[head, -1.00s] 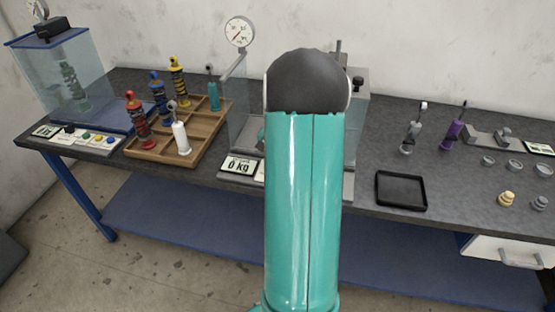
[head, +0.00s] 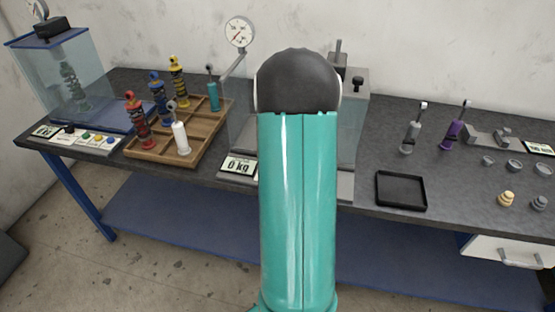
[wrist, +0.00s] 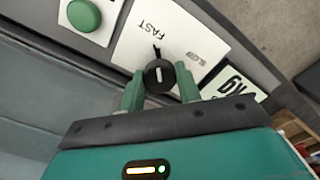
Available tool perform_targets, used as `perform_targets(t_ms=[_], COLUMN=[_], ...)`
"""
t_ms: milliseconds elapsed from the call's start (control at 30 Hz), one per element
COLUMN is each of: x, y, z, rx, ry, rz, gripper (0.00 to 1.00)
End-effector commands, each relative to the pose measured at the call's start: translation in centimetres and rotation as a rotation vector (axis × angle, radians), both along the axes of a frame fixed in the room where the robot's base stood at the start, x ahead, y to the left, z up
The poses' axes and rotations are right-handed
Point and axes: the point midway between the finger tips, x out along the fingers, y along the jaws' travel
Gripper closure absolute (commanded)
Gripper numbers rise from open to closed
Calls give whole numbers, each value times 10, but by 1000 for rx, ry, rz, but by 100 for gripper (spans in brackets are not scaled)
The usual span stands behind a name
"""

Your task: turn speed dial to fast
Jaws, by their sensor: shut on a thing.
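The speed dial (wrist: 160,75) is a small round black knob with a white line, seen in the wrist view on a white panel (wrist: 180,42). The panel has the word FAST printed above the knob to the left and SLOW above it to the right. The white line runs roughly up and down in the picture; which end is the pointer is unclear. My gripper (wrist: 160,85) has its two green fingers on either side of the knob, shut on it. In the head view my teal arm hides the dial and my gripper.
A green button (wrist: 84,15) sits beside the panel, and a kg display (wrist: 234,86) is on its other side. In the head view, a wooden tray (head: 205,143) with several shock absorbers stands left, and a black tray (head: 401,190) lies right of my arm.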

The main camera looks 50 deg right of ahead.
Motion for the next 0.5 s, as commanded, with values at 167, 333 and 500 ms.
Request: perform_targets(t_ms=[167, 333, 500], x=[0, 0, 0], y=[0, 0, 0], z=[1, 1, 1], rx=[-2, -2, -2], ry=[-2, -2, -2], rz=[74, 108, 118], gripper=[89, 89, 89])
